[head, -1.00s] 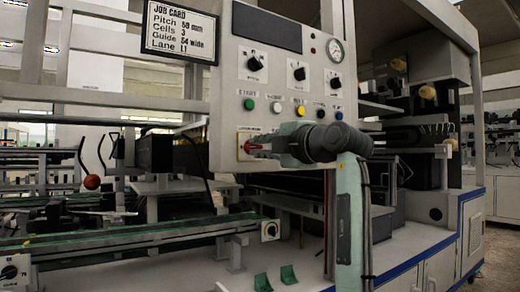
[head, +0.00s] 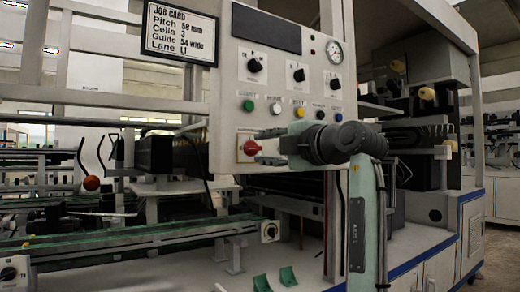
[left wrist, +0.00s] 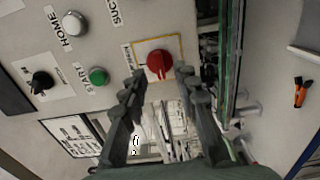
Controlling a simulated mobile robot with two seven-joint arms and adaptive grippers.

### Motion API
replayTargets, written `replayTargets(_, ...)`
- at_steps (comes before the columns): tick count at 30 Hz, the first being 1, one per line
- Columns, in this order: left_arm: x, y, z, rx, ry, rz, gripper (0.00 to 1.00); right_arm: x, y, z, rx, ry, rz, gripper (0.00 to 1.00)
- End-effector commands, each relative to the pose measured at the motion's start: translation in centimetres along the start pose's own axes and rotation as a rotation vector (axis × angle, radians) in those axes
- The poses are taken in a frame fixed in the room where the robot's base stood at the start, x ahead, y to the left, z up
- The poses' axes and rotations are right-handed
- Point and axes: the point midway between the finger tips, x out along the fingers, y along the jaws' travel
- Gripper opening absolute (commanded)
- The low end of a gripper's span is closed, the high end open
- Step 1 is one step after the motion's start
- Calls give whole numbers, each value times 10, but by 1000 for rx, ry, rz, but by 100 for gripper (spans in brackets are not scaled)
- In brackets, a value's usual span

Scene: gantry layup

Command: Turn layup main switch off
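The main switch is a red rotary knob (head: 250,147) on a yellow-edged plate at the lower left corner of the grey control panel (head: 225,100). In the left wrist view the red knob (left wrist: 159,64) lies between and just beyond the fingertips. My left gripper (head: 262,147) is open and empty, to the right of the knob in the head view. In the left wrist view its two spread fingers (left wrist: 161,74) point at the knob, and no contact shows. The knob's exact turn position is hard to read. My right gripper is not in view.
Green START (left wrist: 98,76) and white HOME (left wrist: 74,23) buttons and a black selector (left wrist: 41,81) sit near the switch. A job card (head: 180,32) hangs at the panel's upper left. A green-edged conveyor (head: 130,240) runs below.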

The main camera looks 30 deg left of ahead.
Motion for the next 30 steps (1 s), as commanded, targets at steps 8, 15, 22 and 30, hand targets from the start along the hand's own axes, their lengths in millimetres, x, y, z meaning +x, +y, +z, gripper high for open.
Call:
replayTargets(8,-61,0,0,0,-2,0,30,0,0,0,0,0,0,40)
replayTargets(15,-91,0,0,0,0,0,30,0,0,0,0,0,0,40)
replayTargets(22,-96,-1,0,0,1,-2,30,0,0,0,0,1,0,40)
replayTargets(30,-96,-1,0,0,0,-2,30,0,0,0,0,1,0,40)
